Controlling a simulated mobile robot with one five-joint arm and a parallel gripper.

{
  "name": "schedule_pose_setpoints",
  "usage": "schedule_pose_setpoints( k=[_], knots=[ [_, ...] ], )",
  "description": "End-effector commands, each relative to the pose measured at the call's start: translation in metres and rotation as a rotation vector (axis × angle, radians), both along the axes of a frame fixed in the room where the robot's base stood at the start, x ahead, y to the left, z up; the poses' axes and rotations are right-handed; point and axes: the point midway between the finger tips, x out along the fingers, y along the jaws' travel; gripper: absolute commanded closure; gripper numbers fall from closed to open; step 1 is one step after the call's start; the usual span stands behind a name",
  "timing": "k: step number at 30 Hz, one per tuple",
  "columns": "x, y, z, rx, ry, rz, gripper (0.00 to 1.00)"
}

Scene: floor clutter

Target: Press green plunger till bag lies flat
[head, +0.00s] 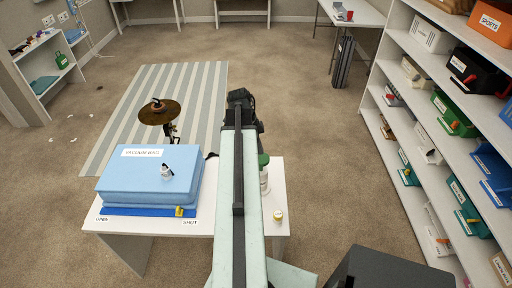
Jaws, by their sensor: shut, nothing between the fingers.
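The blue vacuum bag (125,181) lies on a white table and is thick and puffed up. It has a "VACUUM BAG" label and a pale valve with a dark top (167,172). A yellow slider (179,211) sits on the bag's blue front strip, near the word SHUT. A white cylinder with a green top (264,161), which looks like the plunger, stands just right of my arm and is partly hidden by it. My gripper (240,96) is shut and empty, in the picture beyond the table's back edge and apart from bag and plunger.
The white table (120,223) also holds a small yellow-and-white item (278,215) at its right. A brass disc on a stand (159,112) is behind the bag, on a striped rug (200,85). Shelves of bins (425,150) line the right. Carpet between is clear.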

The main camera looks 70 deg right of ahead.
Motion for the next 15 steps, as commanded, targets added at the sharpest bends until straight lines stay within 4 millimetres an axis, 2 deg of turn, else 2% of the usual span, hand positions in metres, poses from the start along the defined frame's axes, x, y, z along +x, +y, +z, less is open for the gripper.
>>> schedule_pose_setpoints(
  k=[1,3,15],
  knots=[
    [0.0004,0.0001,-0.0181,0.0,0.0,0.0,1.0],
    [0.0004,0.0002,-0.0249,0.0,0.0,0.0,1.0],
    [0.0009,0.0003,-0.0257,0.0,0.0,0.001,1.0]
  ],
)
